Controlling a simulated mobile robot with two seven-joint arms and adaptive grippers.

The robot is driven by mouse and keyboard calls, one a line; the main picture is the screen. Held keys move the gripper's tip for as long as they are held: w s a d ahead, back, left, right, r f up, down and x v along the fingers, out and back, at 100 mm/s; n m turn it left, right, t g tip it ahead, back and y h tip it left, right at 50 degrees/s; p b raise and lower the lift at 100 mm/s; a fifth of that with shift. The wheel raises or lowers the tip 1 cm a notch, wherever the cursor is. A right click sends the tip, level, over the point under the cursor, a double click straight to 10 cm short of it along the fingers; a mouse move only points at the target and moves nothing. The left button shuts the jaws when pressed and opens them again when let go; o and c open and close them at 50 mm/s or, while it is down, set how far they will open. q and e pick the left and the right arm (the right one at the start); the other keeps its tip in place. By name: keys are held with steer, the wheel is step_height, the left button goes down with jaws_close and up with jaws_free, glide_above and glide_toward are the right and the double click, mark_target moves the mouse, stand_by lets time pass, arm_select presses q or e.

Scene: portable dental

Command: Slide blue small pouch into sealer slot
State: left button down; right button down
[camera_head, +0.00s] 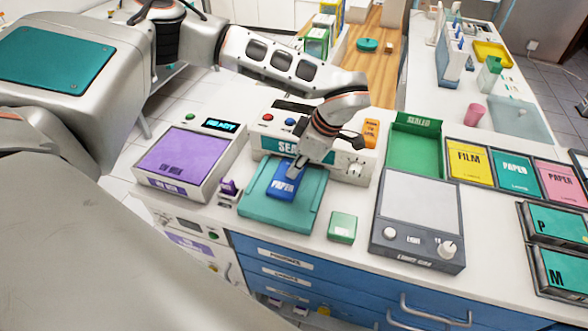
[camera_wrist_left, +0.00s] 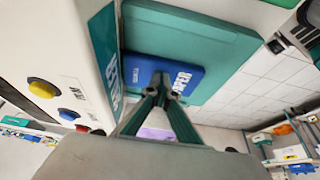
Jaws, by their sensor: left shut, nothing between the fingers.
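The small blue pouch (camera_head: 281,188), marked PAPER, lies flat on the teal tray (camera_head: 262,213) in front of the sealer (camera_head: 267,146). Its far end is near the sealer's front face; whether it enters the slot is hidden by my gripper and arm. My left gripper (camera_head: 296,172) is shut and empty, with its fingertips at the pouch's far right part. In the left wrist view, the shut fingertips (camera_wrist_left: 162,82) are at the blue pouch (camera_wrist_left: 178,72), beside the sealer's side with buttons (camera_wrist_left: 95,60). Touch cannot be told for sure. My right gripper is not in view.
A purple-topped device (camera_head: 188,160) stands left of the sealer. A small green box (camera_head: 342,228) sits right of the tray. A grey scale-like device (camera_head: 420,205) and an open green box (camera_head: 414,148) stand further right, then yellow, teal and pink packs (camera_head: 468,160).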

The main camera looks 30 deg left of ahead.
arm_select(q)
steer(key=c, duration=2.2)
jaws_free()
steer(key=shift+w+a+f, duration=0.15)
steer(key=shift+a+f, duration=0.05)
steer(key=shift+f, duration=0.25)
steer(key=shift+w+f, duration=0.1)
steer(key=v, duration=1.2)
steer(key=shift+w+d+r, duration=0.1)
steer(key=shift+w+r, duration=0.05)
steer(key=shift+r, duration=0.15)
